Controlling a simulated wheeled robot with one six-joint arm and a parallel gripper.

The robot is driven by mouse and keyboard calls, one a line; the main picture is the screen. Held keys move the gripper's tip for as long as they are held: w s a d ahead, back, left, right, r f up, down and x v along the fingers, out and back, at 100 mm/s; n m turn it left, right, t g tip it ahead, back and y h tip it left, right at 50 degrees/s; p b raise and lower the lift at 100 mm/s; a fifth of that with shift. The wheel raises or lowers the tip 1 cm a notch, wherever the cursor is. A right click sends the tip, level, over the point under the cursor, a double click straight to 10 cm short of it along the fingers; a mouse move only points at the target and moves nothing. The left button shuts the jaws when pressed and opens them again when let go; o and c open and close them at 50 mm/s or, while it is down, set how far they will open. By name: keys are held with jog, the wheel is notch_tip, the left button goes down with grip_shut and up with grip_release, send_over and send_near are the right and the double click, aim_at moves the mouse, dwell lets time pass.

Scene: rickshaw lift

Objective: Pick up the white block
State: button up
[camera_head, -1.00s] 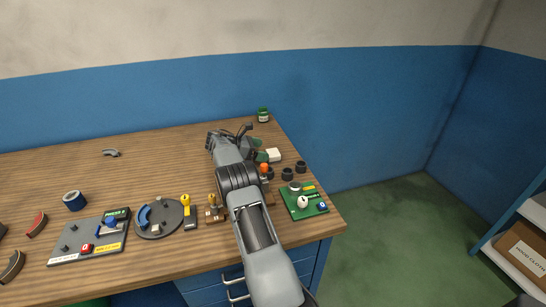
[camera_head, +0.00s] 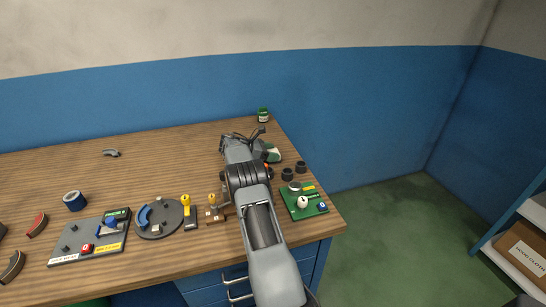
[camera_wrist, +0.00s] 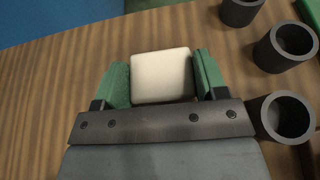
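The white block (camera_wrist: 161,77) lies between my gripper's (camera_wrist: 162,80) two green finger pads in the wrist view. One pad is close along its left side and the other along its right side. Any gap is too small to tell, so I cannot say whether the pads press on it. In the head view, my gripper (camera_head: 269,151) is at the table's far right part, and only a sliver of the white block (camera_head: 274,154) shows beside a green pad. My arm hides the rest.
Several dark cylinders stand just right of my gripper, one being the near ring (camera_wrist: 287,117). A green board (camera_head: 303,205) with small parts lies nearer the front right edge. A green jar (camera_head: 263,115) stands at the back corner. The table's back left is mostly clear (camera_head: 170,150).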

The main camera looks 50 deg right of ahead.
jog(key=c, duration=0.4)
jog(key=shift+r, duration=0.1)
